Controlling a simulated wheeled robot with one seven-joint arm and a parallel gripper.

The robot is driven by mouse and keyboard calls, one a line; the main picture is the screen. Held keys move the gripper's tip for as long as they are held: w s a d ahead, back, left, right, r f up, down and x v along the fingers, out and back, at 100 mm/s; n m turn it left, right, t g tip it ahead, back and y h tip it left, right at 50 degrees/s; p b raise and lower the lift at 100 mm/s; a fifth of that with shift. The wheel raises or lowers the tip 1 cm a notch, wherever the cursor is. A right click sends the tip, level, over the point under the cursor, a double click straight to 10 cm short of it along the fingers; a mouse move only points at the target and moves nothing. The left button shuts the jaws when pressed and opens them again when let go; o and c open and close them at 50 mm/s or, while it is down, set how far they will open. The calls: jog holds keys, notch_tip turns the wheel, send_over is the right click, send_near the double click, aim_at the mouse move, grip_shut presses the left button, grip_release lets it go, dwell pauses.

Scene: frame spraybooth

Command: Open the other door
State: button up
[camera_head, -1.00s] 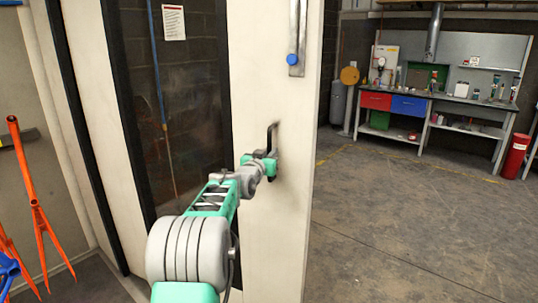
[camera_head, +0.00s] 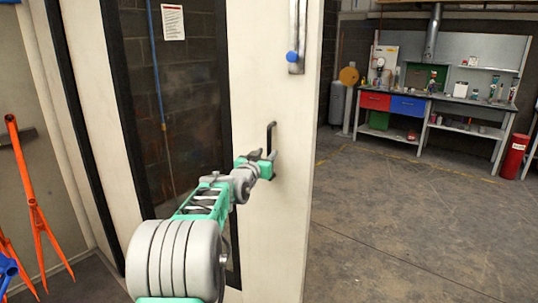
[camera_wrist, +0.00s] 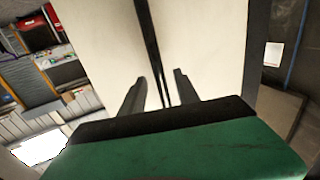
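The cream door (camera_head: 275,225) with a dark glass pane (camera_head: 180,100) stands in the middle of the head view. Its black upright handle (camera_head: 270,137) is partly hidden behind my gripper (camera_head: 268,158), which is at the handle's lower part. In the wrist view, the two dark fingers of my gripper (camera_wrist: 158,80) are spread apart. The handle (camera_wrist: 150,45) runs as a dark bar between them, with gaps visible at both sides. The fingers point at the cream door face (camera_wrist: 210,50). I cannot tell how deep the handle sits between the fingers.
A blue-knobbed metal latch (camera_head: 293,56) is above the handle. An orange frame (camera_head: 35,205) stands at the left. Open concrete floor (camera_head: 420,220) lies right of the door, with a workbench (camera_head: 440,105) and a red cylinder (camera_head: 515,155) at the back.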

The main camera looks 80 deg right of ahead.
jog(key=v, duration=0.4)
jog(key=shift+a+b, duration=0.1)
jog(key=shift+b, duration=0.25)
